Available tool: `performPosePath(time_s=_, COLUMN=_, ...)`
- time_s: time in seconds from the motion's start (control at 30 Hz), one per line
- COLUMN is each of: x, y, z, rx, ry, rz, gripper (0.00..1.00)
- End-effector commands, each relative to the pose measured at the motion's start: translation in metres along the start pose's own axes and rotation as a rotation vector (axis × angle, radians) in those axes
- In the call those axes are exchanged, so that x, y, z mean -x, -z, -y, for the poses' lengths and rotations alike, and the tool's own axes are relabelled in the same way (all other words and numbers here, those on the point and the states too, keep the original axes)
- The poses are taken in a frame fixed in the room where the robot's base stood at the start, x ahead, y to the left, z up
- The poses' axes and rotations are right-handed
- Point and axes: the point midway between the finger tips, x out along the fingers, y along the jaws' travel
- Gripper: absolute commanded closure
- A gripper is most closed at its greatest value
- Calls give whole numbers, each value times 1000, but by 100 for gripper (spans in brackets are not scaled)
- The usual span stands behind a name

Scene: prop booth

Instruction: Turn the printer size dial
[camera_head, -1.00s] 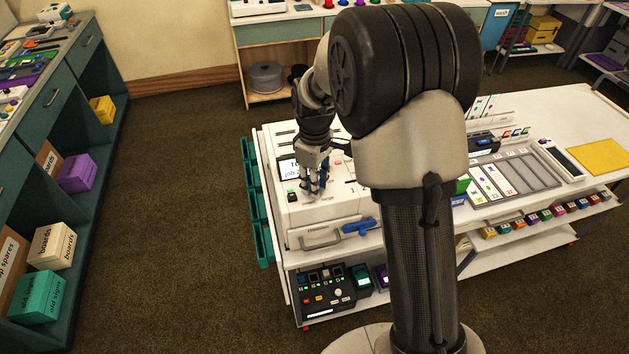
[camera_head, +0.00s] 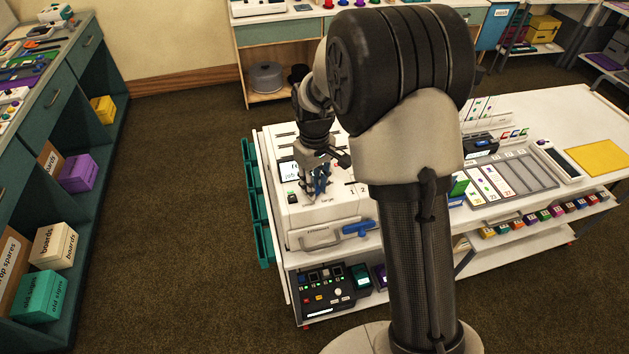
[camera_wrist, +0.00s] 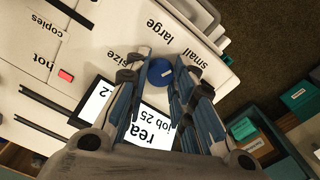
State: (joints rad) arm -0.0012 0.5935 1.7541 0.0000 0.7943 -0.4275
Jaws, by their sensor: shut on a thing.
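The printer (camera_head: 325,207) is a white machine at the left end of the white bench, with a lit screen (camera_wrist: 138,122) reading partly "rea" and "job 25". In the wrist view its blue round size dial (camera_wrist: 161,72) sits on the white panel, near the labels "size", "large" and "small". My gripper (camera_wrist: 160,83) has its blue-grey fingers on both sides of the dial and is shut on it. In the head view my gripper (camera_head: 318,188) is low over the printer's panel, and the dial is hard to make out behind the fingers.
A red button (camera_wrist: 66,75) and dark slots lie beside the dial on the panel. A blue handle (camera_head: 358,228) sticks out at the printer's front. Green bins (camera_head: 256,205) hang on the bench's left side. A grey tray (camera_head: 512,175) stands farther right. The floor at left is clear.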

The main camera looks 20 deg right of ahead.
Motion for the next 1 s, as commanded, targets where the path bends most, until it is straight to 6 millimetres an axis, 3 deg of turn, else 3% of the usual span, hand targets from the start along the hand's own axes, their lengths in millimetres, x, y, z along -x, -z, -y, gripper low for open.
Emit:
performPosePath(time_s=0.5, x=1, y=0, z=0, rx=-361, ry=0, rz=-1, gripper=100)
performPosePath(time_s=1.0, x=1, y=0, z=0, rx=-446, ry=0, rz=-2, gripper=100)
